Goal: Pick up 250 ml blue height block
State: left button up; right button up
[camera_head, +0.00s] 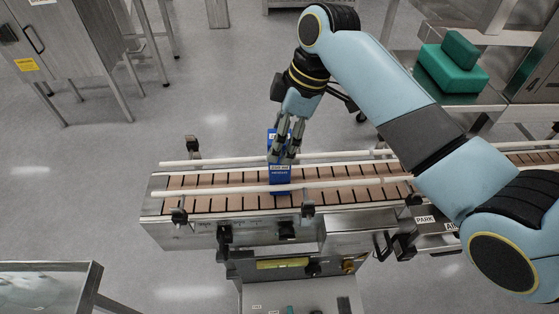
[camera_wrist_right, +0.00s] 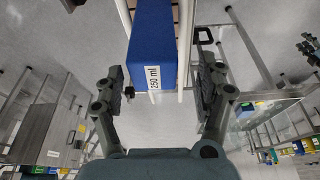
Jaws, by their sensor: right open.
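The blue height block (camera_head: 280,181) stands on the conveyor between the two white guide rails. In the right wrist view the blue block (camera_wrist_right: 153,42) carries a white label reading "250 ml". My right gripper (camera_head: 285,155) is at the block in the head view, covering part of it. In the right wrist view my right gripper (camera_wrist_right: 163,82) is open, with one finger on each side of the block's labelled end and a gap showing beside each finger. My left gripper is not in view.
The conveyor (camera_head: 225,189) has brown slats and white guide rails (camera_head: 215,192) along both sides. Green blocks (camera_head: 452,68) rest on a metal table at the upper right. A control panel (camera_head: 290,264) sits below the conveyor. A glass-topped stand (camera_head: 45,285) is at the lower left.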

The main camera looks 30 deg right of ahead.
aim_at(278, 174)
jog(key=shift+w+f, duration=0.15)
jog(key=shift+f, duration=0.25)
jog(key=p+x, duration=0.1)
jog(key=x, duration=0.3)
jog(key=shift+w+f, duration=0.2)
jog(key=shift+f, duration=0.15)
jog(key=c, duration=0.5)
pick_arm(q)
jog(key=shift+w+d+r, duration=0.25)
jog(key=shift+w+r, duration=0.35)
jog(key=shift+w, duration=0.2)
pick_arm(e)
jog(key=c, duration=0.9)
